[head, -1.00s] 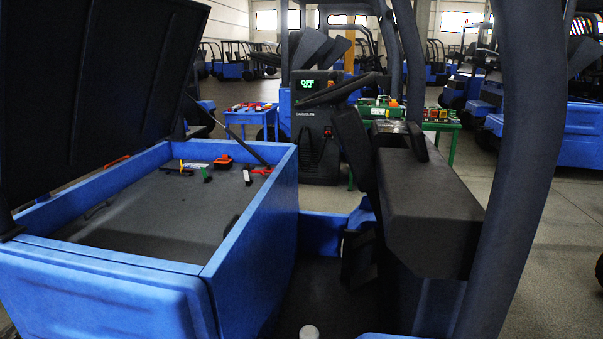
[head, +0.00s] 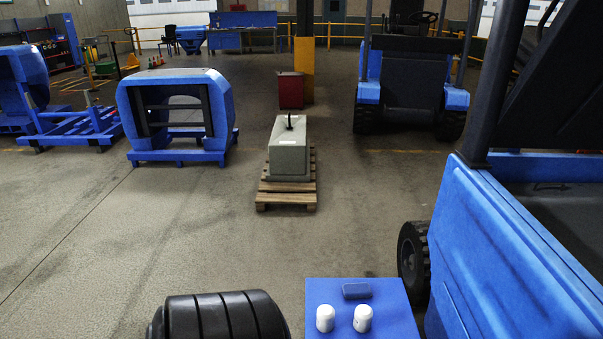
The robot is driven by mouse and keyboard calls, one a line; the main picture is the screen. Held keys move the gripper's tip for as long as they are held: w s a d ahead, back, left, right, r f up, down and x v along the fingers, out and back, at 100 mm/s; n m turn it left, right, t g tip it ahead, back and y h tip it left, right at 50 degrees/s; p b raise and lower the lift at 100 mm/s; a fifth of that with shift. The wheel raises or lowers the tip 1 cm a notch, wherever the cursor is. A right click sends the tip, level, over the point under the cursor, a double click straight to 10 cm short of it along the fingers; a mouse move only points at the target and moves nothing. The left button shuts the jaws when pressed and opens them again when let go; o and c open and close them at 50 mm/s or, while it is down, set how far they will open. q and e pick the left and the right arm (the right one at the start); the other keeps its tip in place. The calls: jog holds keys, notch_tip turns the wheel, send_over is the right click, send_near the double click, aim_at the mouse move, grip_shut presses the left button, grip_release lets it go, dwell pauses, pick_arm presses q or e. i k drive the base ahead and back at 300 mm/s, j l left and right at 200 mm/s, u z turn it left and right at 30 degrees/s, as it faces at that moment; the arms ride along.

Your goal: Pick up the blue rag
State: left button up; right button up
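A small dark blue rectangular item (head: 357,290) lies flat near the far edge of a bright blue surface (head: 390,318) at the bottom of the head view. It may be the folded blue rag, but I cannot tell for sure at this size. Two white rounded items (head: 325,318) (head: 362,318) stand on the same surface just in front of it. Neither of my grippers is in view.
A black ribbed cylinder (head: 220,316) is left of the blue surface. A blue vehicle body (head: 515,265) with a black wheel (head: 413,262) stands at right. A grey counterweight block (head: 290,155) sits on a wooden pallet (head: 287,199). Open floor lies between.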

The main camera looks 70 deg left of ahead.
aim_at(350, 291)
jog(key=u, duration=1.7)
jog(key=z, duration=3.1)
jog(key=u, duration=3.1)
jog(key=i+j, duration=0.15)
jog(key=j, duration=0.15)
jog(key=i+j, duration=0.15)
jog(key=j, duration=0.2)
jog(key=i+j, duration=0.15)
jog(key=j, duration=0.15)
jog(key=i+j+z, duration=0.1)
jog(key=j, duration=0.2)
jog(key=i+j, duration=0.2)
jog(key=j, duration=0.15)
